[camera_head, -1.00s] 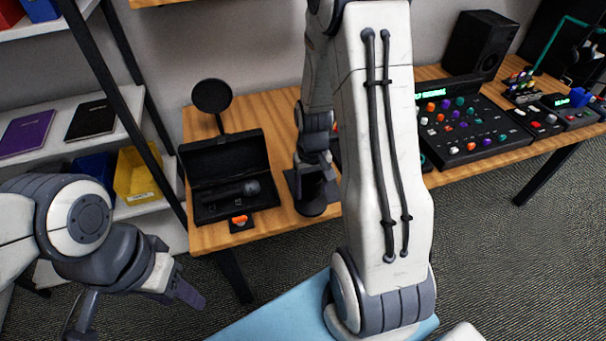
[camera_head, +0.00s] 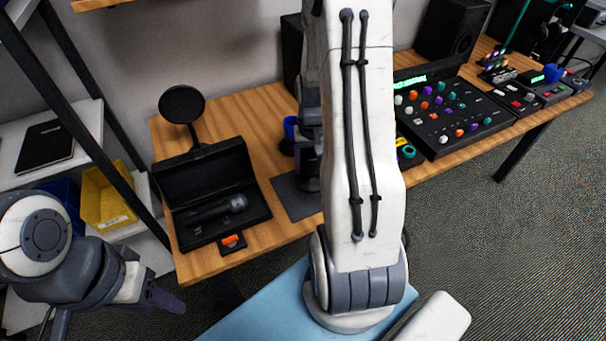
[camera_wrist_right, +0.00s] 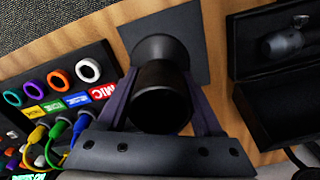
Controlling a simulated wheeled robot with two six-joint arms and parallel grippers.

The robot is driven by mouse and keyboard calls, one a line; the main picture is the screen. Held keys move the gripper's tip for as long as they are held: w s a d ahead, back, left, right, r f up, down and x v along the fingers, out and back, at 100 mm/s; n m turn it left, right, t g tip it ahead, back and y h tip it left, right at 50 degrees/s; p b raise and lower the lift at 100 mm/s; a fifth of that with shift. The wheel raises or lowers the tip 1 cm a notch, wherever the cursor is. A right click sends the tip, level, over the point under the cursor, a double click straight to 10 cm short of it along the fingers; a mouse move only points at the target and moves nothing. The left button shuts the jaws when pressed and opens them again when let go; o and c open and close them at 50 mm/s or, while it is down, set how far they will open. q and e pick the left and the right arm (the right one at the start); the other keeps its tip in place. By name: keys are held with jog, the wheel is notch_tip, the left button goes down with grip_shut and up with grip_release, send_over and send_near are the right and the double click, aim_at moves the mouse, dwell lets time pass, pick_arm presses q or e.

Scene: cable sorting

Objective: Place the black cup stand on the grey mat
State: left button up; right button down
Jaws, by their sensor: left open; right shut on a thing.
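The black cup stand (camera_wrist_right: 160,92) is between the purple fingers of my right gripper (camera_wrist_right: 163,82) in the right wrist view, with its round dark end towards the mat. The right gripper is shut on it. The grey mat (camera_wrist_right: 205,35) is partly covered by the stand in that view; I cannot tell whether they touch. In the head view the mat (camera_head: 293,203) lies near the table's front edge, and my right gripper (camera_head: 309,178) is at its right side, with the stand hard to make out. My left gripper (camera_head: 158,300) is open and empty, low at the left, off the table.
An open black case with a microphone (camera_head: 215,208) lies left of the mat. A round black disc on a stem (camera_head: 182,105) rises behind it. A blue cup (camera_head: 290,130) is behind the mat. A mixer with coloured knobs (camera_head: 450,110) stands at the right.

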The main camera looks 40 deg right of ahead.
aim_at(304, 175)
jog(key=shift+w+a+f, duration=0.25)
jog(key=shift+w+f, duration=0.15)
jog(key=shift+w, duration=0.1)
jog(key=shift+w+a+f, duration=0.2)
jog(key=shift+w+f, duration=0.15)
jog(key=shift+w, duration=0.15)
jog(key=shift+f, duration=1.9)
jog(key=shift+f, duration=0.1)
jog(key=shift+c, duration=0.2)
grip_release()
notch_tip(304, 175, up, 12)
jog(key=shift+r, duration=0.15)
